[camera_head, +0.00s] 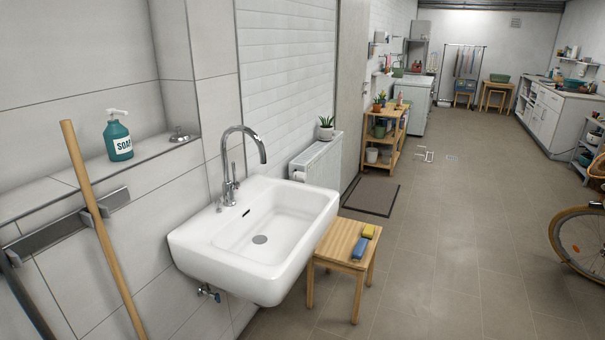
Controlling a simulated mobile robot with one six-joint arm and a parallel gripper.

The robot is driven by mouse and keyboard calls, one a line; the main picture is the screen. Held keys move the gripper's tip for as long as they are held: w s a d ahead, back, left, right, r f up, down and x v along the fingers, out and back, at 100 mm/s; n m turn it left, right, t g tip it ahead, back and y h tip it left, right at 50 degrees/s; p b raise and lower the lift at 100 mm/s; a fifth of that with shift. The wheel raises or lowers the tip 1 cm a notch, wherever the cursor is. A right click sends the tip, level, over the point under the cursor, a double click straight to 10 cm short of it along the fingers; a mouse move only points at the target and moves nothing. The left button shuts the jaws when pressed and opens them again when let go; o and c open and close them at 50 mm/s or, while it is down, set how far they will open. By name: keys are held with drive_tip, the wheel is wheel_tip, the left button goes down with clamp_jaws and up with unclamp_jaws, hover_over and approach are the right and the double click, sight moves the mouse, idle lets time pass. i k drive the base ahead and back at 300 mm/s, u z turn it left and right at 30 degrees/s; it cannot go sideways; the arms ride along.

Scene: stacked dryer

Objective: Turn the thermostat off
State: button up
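A white radiator (320,162) hangs on the tiled wall just beyond the sink. A small white thermostat knob (298,176) shows at its near end, partly close to the sink's back rim. Its setting is too small to read. A potted plant (326,129) stands on top of the radiator. My gripper is not in view.
A white sink (262,235) with a chrome tap stands in front of the radiator. A wooden stool (345,252) with two sponges is beside it. A broom handle (100,225) leans at the left. The floor (450,250) to the right is clear up to a bicycle wheel (582,243).

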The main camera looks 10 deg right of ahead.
sight(300, 176)
drive_tip(key=i, duration=0.6)
drive_tip(key=z, duration=0.1)
drive_tip(key=k, duration=0.65)
drive_tip(key=z, duration=0.25)
drive_tip(key=i, duration=1.75)
drive_tip(key=u, duration=0.45)
